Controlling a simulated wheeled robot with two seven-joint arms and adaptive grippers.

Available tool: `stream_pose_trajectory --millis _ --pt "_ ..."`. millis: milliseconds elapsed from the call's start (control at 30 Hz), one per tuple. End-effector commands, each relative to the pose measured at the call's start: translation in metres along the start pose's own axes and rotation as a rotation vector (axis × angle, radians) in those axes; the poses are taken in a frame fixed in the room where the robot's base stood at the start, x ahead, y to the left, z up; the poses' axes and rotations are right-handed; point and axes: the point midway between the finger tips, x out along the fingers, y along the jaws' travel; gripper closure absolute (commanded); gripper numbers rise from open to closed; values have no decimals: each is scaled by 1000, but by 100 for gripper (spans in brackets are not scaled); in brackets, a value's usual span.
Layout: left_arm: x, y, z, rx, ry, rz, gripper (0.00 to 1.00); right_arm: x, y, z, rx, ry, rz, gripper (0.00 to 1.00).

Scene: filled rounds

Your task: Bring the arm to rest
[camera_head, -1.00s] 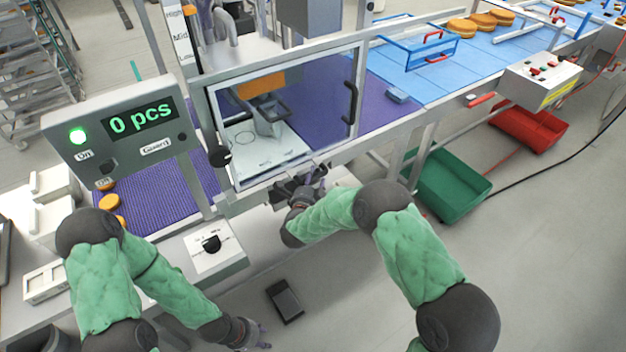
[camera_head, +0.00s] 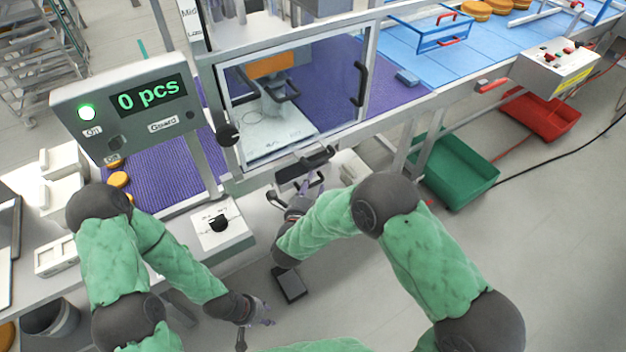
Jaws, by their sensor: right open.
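My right gripper (camera_head: 308,188) is open and apparently empty in front of the machine's front edge, just below a dark bar (camera_head: 318,155). Its arm comes in from the right in green sleeving. My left gripper (camera_head: 264,313) hangs low over the floor, left of the picture's middle and clear of the machine. It is small and seen from above, so its jaws cannot be read. No object shows in it.
The clear guard door (camera_head: 300,92) stands in front of the purple belt. The display box (camera_head: 130,105) reads 0 pcs with a green light. A green crate (camera_head: 452,178) and a red crate (camera_head: 540,115) stand at right.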

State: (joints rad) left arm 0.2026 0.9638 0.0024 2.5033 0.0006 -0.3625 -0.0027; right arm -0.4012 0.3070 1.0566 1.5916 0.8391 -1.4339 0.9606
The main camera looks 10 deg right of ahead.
Motion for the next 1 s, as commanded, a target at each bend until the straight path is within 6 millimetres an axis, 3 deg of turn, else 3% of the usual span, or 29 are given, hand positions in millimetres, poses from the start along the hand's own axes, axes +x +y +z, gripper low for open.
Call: stream_pose_trajectory --millis 500,633,767,833,1000 --pt "0 0 0 0 0 0 60 -1 0 0 1 0 -1 49" --pt "0 0 0 0 0 0 60 3 10 1 -41 -25 30 49" --pt "0 0 0 0 0 0 60 11 50 2 -197 -130 143 49" --pt "0 0 0 0 0 0 60 11 84 2 -320 -227 232 49" --pt "0 0 0 0 0 0 60 -18 171 -7 -616 -531 442 49"
